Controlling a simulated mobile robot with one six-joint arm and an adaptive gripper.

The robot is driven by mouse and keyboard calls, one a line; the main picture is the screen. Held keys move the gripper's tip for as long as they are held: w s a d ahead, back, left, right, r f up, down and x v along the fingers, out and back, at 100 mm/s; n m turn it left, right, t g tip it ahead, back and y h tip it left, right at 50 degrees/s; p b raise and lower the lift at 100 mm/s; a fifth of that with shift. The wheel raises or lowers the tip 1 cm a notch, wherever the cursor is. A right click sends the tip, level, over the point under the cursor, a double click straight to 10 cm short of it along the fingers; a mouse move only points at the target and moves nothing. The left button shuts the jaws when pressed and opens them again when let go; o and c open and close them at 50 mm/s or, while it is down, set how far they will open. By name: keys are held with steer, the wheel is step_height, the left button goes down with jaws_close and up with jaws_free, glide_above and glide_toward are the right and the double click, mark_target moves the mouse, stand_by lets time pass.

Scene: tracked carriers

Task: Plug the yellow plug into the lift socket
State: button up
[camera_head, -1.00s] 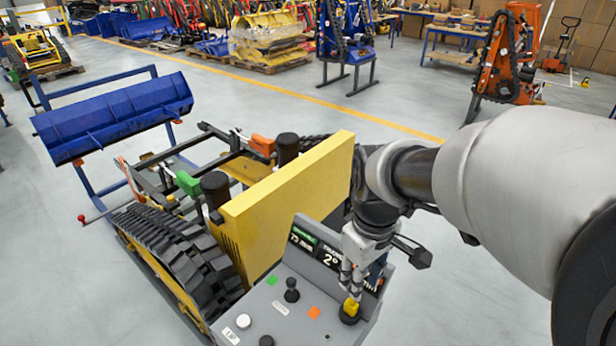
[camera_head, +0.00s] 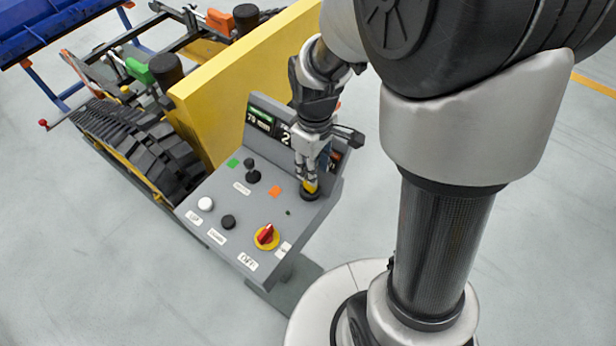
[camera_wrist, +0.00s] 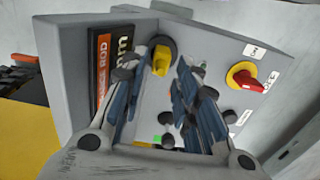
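The yellow plug (camera_head: 311,187) stands in a round black socket (camera_head: 310,195) on the sloped top of a grey control panel (camera_head: 225,187), just below the display board. In the wrist view the plug (camera_wrist: 161,61) sits on its black base. My gripper (camera_head: 312,160) is directly above the plug. In the wrist view its fingers (camera_wrist: 155,75) are spread apart, with the plug showing in the gap between the tips. I cannot tell whether either finger touches it. An orange square (camera_head: 276,191) lies beside this socket. A black knob or socket (camera_head: 252,172) stands near a green square (camera_head: 233,162).
A red-and-yellow rotary switch (camera_head: 267,237), a white button (camera_head: 206,204) and a black button (camera_head: 228,222) are on the panel's near side. The display board (camera_head: 285,130) rises close behind my gripper. A yellow plate (camera_head: 245,75) and black track (camera_head: 135,140) stand to the left.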

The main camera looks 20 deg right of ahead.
steer(key=f, duration=0.1)
steer(key=f+b, duration=0.1)
steer(key=f, duration=0.1)
steer(key=f+b, duration=0.1)
steer(key=f, duration=0.1)
steer(key=shift+w+a+f, duration=0.1)
steer(key=shift+w+a, duration=0.1)
steer(key=shift+a, duration=0.05)
steer(key=shift+c, duration=0.2)
jaws_close()
